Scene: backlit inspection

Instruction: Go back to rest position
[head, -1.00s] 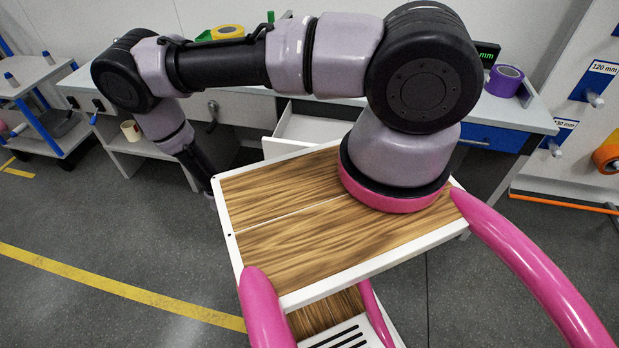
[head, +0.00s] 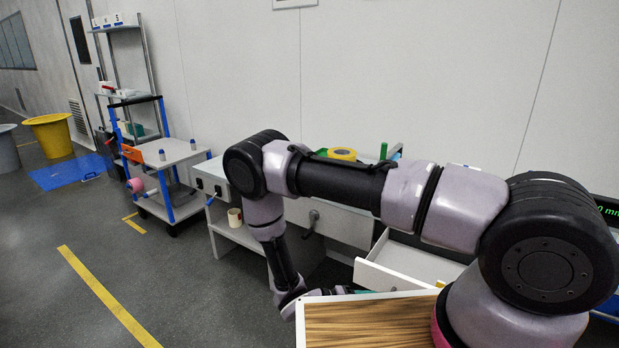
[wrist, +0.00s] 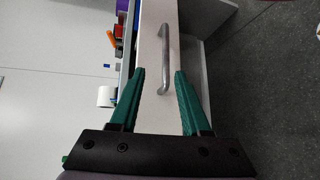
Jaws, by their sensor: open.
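My gripper (wrist: 159,75) is open and empty, its two green fingers spread apart in the wrist view. A white drawer front (wrist: 153,40) with a grey bar handle (wrist: 165,60) lies beyond the fingertips. The handle's lower end appears between the fingers, but I cannot tell how far off it is. In the head view my arm reaches out, bends down at its far elbow and ends low beside the pulled-out white drawer (head: 385,280). The gripper there is mostly hidden behind my wood-topped body.
A workbench (head: 345,225) along the wall carries a yellow tape roll (head: 342,154). A beige roll (head: 235,217) sits on its lower shelf. A blue-framed cart (head: 165,155) and a yellow bin (head: 50,135) stand left. The floor at left is open, with a yellow line (head: 105,295).

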